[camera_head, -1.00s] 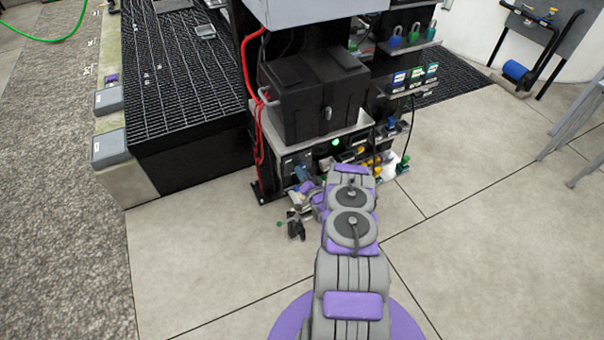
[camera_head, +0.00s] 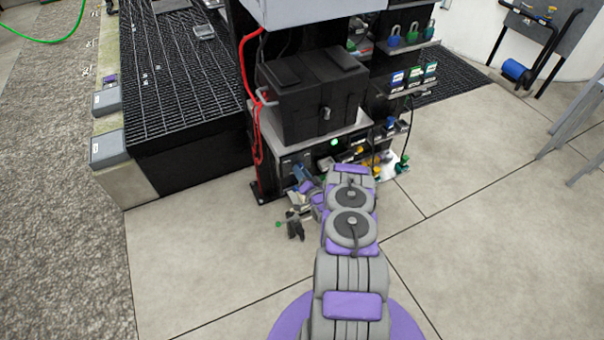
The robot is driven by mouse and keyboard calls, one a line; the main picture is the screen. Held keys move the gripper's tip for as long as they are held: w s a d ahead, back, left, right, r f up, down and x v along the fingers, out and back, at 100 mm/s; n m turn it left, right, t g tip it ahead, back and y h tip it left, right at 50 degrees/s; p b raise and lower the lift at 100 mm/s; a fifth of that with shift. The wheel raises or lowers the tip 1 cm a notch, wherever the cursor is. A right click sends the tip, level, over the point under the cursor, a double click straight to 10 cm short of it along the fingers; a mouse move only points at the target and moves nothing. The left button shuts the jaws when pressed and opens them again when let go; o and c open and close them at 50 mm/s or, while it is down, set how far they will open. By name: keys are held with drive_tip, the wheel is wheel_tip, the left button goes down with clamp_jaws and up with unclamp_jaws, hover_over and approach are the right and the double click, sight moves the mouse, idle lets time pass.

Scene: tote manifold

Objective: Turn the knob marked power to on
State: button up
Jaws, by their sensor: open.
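I cannot make out a knob marked power; any such label is too small to read or is hidden. A dark control panel (camera_head: 293,165) sits low on the rack under the black box, with a lit green light (camera_head: 334,143). My gripper (camera_head: 294,229) is at the end of my purple and grey arm, low in front of the panel and to the left of the arm. Its dark fingers look apart and I see nothing between them. My arm and wrist hide part of the panel.
A black tote-like box (camera_head: 312,98) stands on a shelf above the panel. Red cables (camera_head: 255,120) hang down the rack's left post. Coloured padlocks (camera_head: 411,34) and small cards (camera_head: 414,77) are on shelves at right. Open floor (camera_head: 200,260) lies in front.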

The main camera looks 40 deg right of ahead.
drive_tip(key=shift+a, duration=0.1)
drive_tip(key=p+v, duration=0.5)
drive_tip(key=v, duration=1.2)
drive_tip(key=shift+s, duration=0.2)
drive_tip(key=shift+f, duration=0.1)
drive_tip(key=shift+w, duration=0.1)
